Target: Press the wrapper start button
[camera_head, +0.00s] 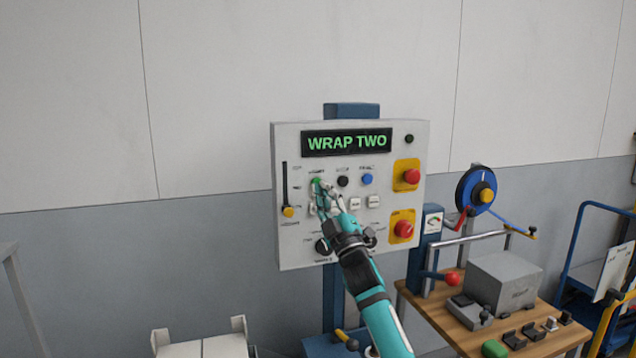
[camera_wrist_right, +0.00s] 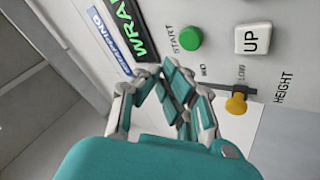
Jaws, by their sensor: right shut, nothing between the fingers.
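The green start button (camera_head: 316,182) sits on the upper left part of a light grey control panel (camera_head: 290,247), under a screen (camera_head: 347,142) reading WRAP TWO. My right gripper (camera_head: 323,187) is shut and empty, its fingertips beside the button in the head view. The wrist view shows the round green button (camera_wrist_right: 190,38) labelled START, unobstructed, with the closed fingertips (camera_wrist_right: 160,70) below and left of it. I cannot tell how far the tips are from the panel face. My left gripper is in neither view.
A white UP button (camera_wrist_right: 253,38) and a yellow height slider knob (camera_wrist_right: 237,103) are near the start button. Two red stop buttons on yellow plates, upper (camera_head: 411,176) and lower (camera_head: 403,229), are at the panel's right. A wooden bench (camera_head: 415,303) with a grey box (camera_head: 503,280) stands right.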

